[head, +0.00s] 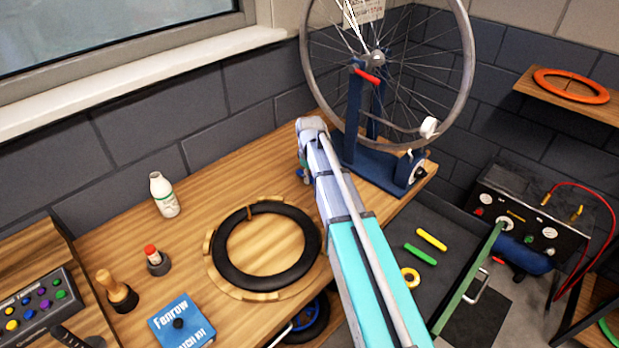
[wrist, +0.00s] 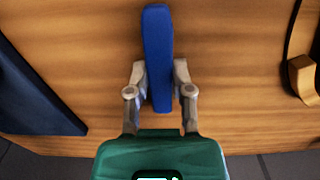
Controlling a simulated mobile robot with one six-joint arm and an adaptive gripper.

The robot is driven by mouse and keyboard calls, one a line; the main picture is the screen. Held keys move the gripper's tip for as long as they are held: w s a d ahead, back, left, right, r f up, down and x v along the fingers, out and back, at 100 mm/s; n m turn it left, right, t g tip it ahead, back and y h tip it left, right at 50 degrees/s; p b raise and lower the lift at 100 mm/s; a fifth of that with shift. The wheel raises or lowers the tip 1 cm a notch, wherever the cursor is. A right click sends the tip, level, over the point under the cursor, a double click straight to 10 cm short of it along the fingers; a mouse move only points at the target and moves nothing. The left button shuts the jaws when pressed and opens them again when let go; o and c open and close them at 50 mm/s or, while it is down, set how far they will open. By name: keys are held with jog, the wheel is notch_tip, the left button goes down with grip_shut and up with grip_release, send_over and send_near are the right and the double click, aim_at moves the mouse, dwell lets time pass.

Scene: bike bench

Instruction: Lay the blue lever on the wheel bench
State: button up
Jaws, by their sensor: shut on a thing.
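The blue lever (wrist: 158,38) is between the two fingers of my gripper (wrist: 160,78) in the wrist view. The lever points away from the green palm, with its long part beyond the fingertips. Wood of the wheel bench (wrist: 230,50) lies behind it; I cannot tell whether the lever touches the wood. In the head view the wheel bench (head: 120,240) is the long wooden top along the wall. My gripper (head: 303,173) is mostly hidden behind my arm there, left of the wheel stand, and the lever cannot be made out.
The blue wheel stand (head: 375,168) holds a spoked wheel (head: 470,60) close to the right of my gripper. A black tyre (head: 222,262) lies on a round board to the left. A white bottle (head: 164,196) stands near the wall. Bare wood lies between bottle and stand.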

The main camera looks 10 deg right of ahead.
jog(key=o, duration=0.8)
jog(key=shift+f, duration=0.1)
notch_tip(320, 180, up, 12)
jog(key=p, duration=1.2)
jog(key=shift+r, duration=0.2)
dwell(0.3)
jog(key=s+m, duration=0.2)
jog(key=s, duration=0.5)
jog(key=s+m, duration=0.2)
jog(key=s, duration=0.5)
jog(key=s+m, duration=0.2)
jog(key=s, duration=0.6)
jog(key=shift+a+m, duration=0.25)
jog(key=shift+m, duration=0.15)
